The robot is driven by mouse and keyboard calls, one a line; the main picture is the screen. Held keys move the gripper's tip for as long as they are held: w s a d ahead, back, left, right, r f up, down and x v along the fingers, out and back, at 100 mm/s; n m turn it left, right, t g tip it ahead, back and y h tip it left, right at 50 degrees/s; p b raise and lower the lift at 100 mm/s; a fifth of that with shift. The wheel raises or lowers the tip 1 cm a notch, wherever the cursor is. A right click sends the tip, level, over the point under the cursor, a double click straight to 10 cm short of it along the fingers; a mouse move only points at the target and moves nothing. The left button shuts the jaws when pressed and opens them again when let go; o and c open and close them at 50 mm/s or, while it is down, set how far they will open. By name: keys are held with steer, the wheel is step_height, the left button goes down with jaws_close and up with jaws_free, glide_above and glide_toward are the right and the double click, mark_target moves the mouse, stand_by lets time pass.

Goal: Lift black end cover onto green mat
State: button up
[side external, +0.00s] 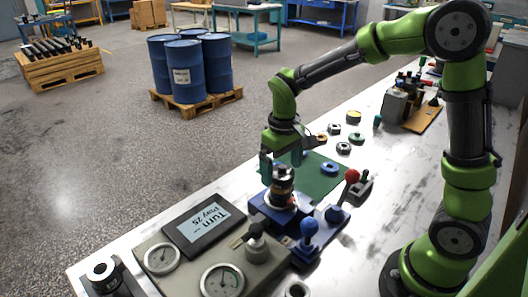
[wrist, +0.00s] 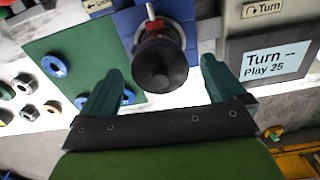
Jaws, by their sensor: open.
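The black end cover (side external: 283,171) tops a short stack with brassy and dark bands, upright on a blue fixture (side external: 262,207). In the wrist view the black end cover (wrist: 160,66) is a round dark disc with a raised centre. My gripper (side external: 282,162) is over the stack, pointing down. In the wrist view my gripper (wrist: 162,76) is open, with one green finger on each side of the cover and visible gaps between. The green mat (side external: 322,184) lies behind the fixture; in the wrist view the mat (wrist: 103,45) is at left, carrying blue rings.
A blue ring (side external: 330,168) lies on the mat. A red-knobbed lever (side external: 352,177) and blue-knobbed lever (side external: 309,228) stand near the fixture. A gauge panel (side external: 190,262) with a display (side external: 205,224) is in front. Several loose rings and nuts lie beyond the mat.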

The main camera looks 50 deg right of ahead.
mark_target(286, 173)
steer(key=shift+r, duration=0.1)
steer(key=c, duration=1.4)
steer(key=shift+o, duration=0.2)
steer(key=shift+r, duration=0.6)
steer(key=shift+s+r, duration=0.3)
steer(key=shift+r, duration=0.35)
steer(key=shift+s+r, duration=0.25)
steer(key=shift+r, duration=0.35)
steer(key=s+r, duration=0.1)
steer(key=s, duration=1.4)
steer(key=shift+d, duration=0.45)
steer(key=shift+w+r, duration=0.1)
steer(key=shift+r, duration=0.1)
steer(key=shift+r, duration=0.75)
